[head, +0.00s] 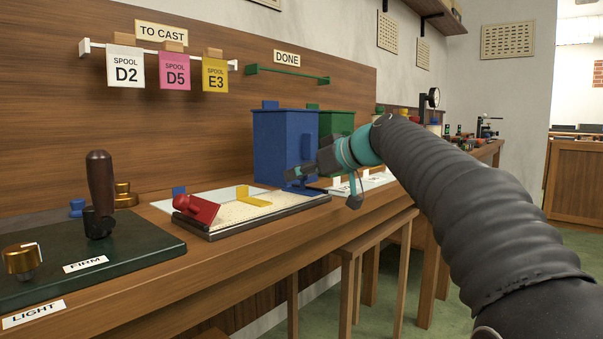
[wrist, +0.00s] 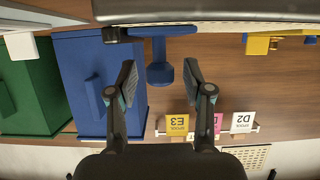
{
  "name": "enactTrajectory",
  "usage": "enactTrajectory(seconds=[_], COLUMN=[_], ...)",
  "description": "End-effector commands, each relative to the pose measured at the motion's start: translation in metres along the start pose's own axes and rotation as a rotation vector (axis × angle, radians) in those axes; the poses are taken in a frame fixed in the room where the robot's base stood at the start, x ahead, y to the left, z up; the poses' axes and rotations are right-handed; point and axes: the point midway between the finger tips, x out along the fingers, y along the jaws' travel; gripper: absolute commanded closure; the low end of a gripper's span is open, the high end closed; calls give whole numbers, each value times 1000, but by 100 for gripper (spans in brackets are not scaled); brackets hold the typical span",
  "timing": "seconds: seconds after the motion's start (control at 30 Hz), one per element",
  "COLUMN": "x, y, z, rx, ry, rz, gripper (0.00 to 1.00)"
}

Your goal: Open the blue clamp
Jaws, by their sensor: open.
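The blue clamp (wrist: 160,72) shows in the wrist view as a flat blue bar with a short stem and a round knob, beside a black block. In the head view, only a low blue part (head: 301,189) that seems to belong to it shows at the right end of the casting tray (head: 262,216). My gripper (wrist: 160,80) is open and empty, with one finger on each side of the knob and gaps between. In the head view, my gripper (head: 296,172) hangs just above the tray's right end, in front of the blue box (head: 270,140).
A green box (head: 338,124) stands behind the blue one. A dark lever press (head: 101,190) stands at left. Spool tags hang on the back wall.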

Motion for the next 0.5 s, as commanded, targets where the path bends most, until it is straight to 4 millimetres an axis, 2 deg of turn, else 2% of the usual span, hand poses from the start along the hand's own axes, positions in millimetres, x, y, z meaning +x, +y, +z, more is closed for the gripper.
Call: enactTrajectory(seconds=[0.23, 0.43, 0.5], x=[0, 0, 0], y=[0, 0, 0], z=[0, 0, 0], rx=[0, 0, 0], ry=[0, 0, 0], rz=[0, 0, 0], gripper=[49, 99, 100])
